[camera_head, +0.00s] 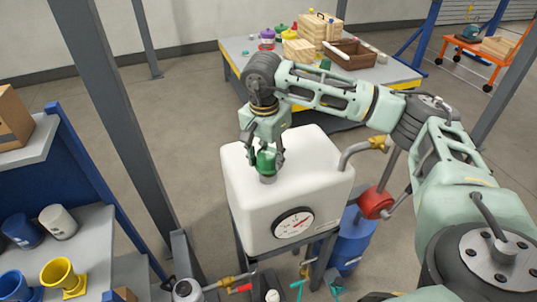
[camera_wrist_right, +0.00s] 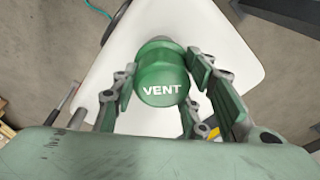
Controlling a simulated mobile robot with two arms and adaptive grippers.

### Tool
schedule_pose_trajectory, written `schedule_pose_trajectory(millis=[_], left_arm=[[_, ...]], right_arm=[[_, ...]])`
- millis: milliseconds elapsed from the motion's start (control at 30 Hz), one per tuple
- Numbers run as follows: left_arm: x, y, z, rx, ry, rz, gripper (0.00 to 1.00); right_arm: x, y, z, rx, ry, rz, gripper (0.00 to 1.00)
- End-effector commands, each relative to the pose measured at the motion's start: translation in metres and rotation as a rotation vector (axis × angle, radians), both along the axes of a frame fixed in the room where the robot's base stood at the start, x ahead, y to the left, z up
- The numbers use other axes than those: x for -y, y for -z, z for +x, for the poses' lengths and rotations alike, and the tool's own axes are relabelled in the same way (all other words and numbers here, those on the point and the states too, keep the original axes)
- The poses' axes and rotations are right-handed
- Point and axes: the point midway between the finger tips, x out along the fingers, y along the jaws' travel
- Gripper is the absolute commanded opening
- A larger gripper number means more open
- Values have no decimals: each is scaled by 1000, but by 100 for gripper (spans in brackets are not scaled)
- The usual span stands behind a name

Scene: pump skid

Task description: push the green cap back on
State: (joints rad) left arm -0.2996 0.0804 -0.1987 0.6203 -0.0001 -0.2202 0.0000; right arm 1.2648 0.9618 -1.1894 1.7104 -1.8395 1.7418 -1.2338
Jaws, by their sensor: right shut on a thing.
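The green cap (camera_head: 266,160) is at the top of the white tank (camera_head: 245,205), over a short grey neck near the tank's front left. In the right wrist view the green cap (camera_wrist_right: 162,75) shows the word VENT on its face. My right gripper (camera_head: 265,158) is shut on the cap, with its fingers on both sides of it; the fingers also show in the right wrist view (camera_wrist_right: 160,90). Whether the cap is fully seated on the neck cannot be told. My left gripper is not in view.
A round gauge (camera_head: 294,222) is on the tank's front. A pipe with a red part (camera_head: 375,203) stands right of the tank. A grey post (camera_head: 115,110) rises at the left, near shelves with a yellow funnel (camera_head: 63,278). A cluttered table (camera_head: 390,75) stands behind.

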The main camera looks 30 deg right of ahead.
Motion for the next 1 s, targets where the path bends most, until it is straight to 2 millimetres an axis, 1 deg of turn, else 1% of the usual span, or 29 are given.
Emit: schedule_pose_trajectory(millis=[1000], left_arm=[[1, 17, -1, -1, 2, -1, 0]], right_arm=[[0, 21, 0, 1, 0, 0, 10]])
